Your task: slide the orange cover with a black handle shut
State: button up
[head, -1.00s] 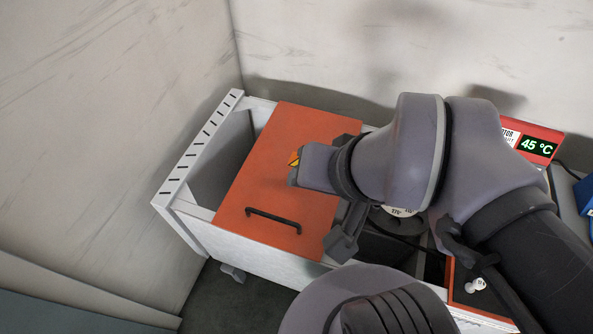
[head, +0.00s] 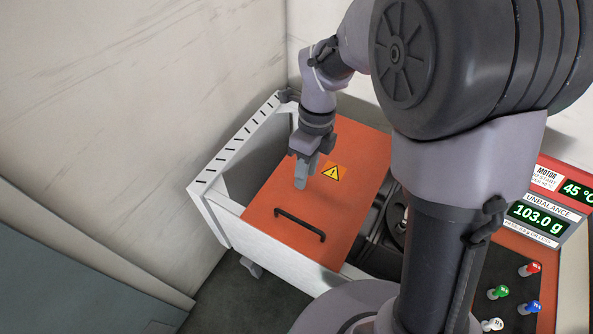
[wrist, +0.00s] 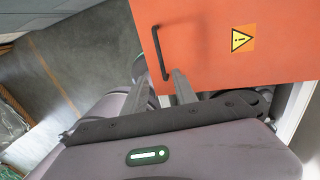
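The orange cover (head: 340,215) lies flat on a white box, with a gap at its left and an opening at its right. Its black bar handle (head: 300,224) is near the front edge. My gripper (head: 301,184) points down over the cover, just behind the handle in the head view. In the wrist view, the cover (wrist: 205,55) fills the upper right, and the fingers of my gripper (wrist: 160,76) stand apart, with the near end of the handle (wrist: 158,48) between them in the picture. I cannot tell whether they touch it.
The white box's slotted end rail (head: 232,145) is at the left, close to the wall. Dark machinery (head: 385,225) shows in the right opening. A display panel (head: 540,215) and several coloured knobs (head: 500,292) are at the right.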

aim_at(298, 219)
jog(key=s+f+b, duration=0.1)
jog(key=f+b, duration=0.1)
jog(key=f, duration=0.3)
jog(key=s+a+f+b, duration=0.1)
jog(key=f+b, duration=0.1)
jog(key=f, duration=0.3)
jog(key=f+b, duration=0.2)
jog(key=f, duration=0.4)
jog(key=shift+s+a+f+b, duration=0.1)
jog(key=shift+s+a+b, duration=0.2)
jog(key=shift+s+a, duration=0.1)
grip_shut()
